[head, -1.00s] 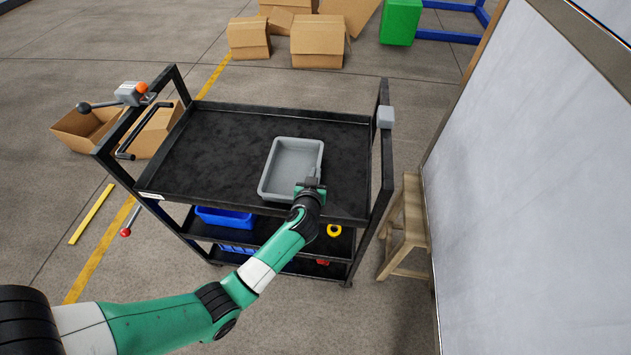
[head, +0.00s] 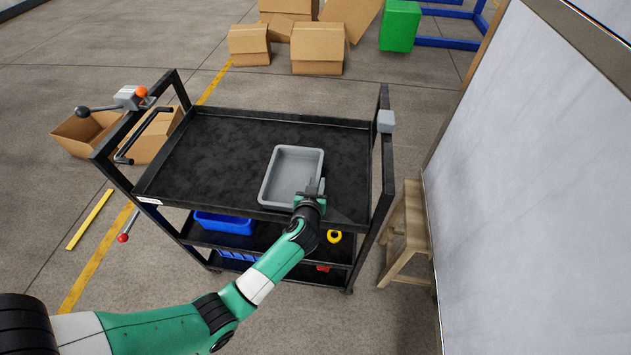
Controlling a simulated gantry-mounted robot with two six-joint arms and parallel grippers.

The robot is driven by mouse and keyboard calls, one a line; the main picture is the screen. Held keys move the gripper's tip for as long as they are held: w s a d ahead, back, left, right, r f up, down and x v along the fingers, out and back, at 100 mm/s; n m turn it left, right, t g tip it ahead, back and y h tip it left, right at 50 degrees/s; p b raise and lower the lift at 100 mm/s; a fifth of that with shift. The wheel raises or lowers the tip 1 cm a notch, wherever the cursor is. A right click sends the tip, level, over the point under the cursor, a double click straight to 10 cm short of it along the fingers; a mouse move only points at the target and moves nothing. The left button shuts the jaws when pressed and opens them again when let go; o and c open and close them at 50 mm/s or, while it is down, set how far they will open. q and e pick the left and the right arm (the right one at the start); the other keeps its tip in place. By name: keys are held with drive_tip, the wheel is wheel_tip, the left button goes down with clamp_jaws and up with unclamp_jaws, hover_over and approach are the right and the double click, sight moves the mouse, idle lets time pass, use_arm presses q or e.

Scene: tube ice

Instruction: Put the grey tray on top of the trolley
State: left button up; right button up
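The grey tray (head: 290,172) is a shallow, empty rectangular tray, upright over the right half of the trolley's top shelf. It looks to be resting on the shelf, but a small gap underneath cannot be ruled out. The black trolley (head: 215,160) has raised rims, upright posts and lower shelves. My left gripper (head: 314,187) is at the tray's near right corner, with its fingers around or beside the wall there. The fingers are small and partly overlap the tray, so their grip on it is unclear. The gripper hides that corner. My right gripper is out of view.
The left half of the top shelf is clear. Blue bins (head: 225,222) and a yellow object (head: 334,236) are on lower shelves. A wooden stool (head: 405,235) and a white board (head: 530,190) stand to the right. Cardboard boxes (head: 318,45) lie behind.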

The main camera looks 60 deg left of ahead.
use_arm(q)
drive_tip(key=p+v, duration=0.5)
drive_tip(key=v, duration=0.6)
drive_tip(key=shift+a+r, duration=0.1)
drive_tip(key=shift+r, duration=0.05)
drive_tip(key=shift+s, duration=0.15)
